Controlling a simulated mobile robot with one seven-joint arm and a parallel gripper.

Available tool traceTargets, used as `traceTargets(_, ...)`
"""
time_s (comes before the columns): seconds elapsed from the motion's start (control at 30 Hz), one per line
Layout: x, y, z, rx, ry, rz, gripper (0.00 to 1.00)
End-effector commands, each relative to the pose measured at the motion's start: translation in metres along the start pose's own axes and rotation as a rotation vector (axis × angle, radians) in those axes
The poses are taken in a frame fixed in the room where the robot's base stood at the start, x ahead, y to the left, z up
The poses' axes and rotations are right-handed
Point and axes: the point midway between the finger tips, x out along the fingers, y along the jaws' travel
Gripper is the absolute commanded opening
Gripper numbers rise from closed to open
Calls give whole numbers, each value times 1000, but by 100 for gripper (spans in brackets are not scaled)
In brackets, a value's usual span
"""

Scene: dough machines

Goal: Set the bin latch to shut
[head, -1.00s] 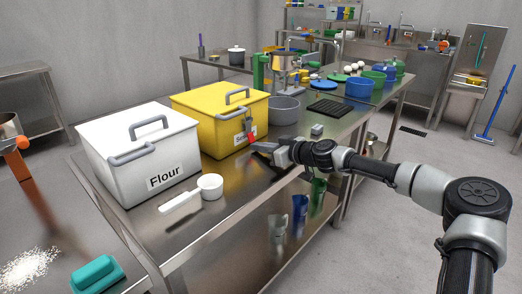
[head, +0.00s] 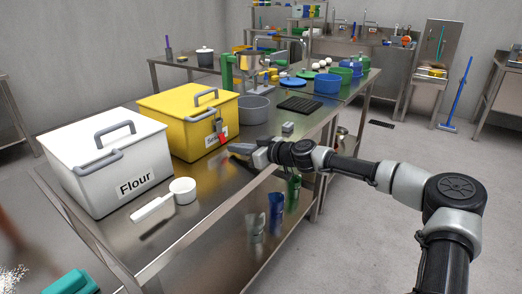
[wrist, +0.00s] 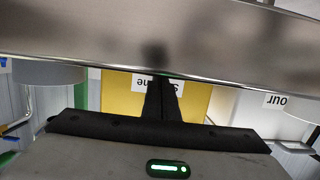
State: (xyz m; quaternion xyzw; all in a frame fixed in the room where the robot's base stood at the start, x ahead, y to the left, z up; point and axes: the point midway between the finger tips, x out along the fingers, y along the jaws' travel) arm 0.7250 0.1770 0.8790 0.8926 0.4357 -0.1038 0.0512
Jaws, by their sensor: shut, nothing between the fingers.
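The yellow bin (head: 175,130) stands on the steel table with its lid down. Its front carries a grey latch (head: 218,124) with a red part (head: 222,138) hanging below, partly over the label. My gripper (head: 231,149) is just below and to the right of the red part, low over the table, with a small gap seeming to lie between them. In the wrist view, the shut, empty fingers (wrist: 161,100) point at the yellow bin front (wrist: 125,95), which appears upside down. The fingers cover part of its label, and the latch cannot be made out there.
The white Flour bin (head: 105,165) stands left of the yellow bin, with a white scoop (head: 170,198) in front. A grey pot (head: 252,108) stands right of the yellow bin. The tabletop (head: 215,185) before the yellow bin is clear.

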Motion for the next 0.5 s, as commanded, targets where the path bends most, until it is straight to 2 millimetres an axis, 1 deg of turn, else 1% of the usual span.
traceTargets(0.03,-14,2,-2,1,0,4,0)
traceTargets(0.3,-81,2,-2,3,0,5,0)
traceTargets(0.4,-104,2,-1,2,0,4,0)
traceTargets(0.5,-122,1,-1,1,0,3,0)
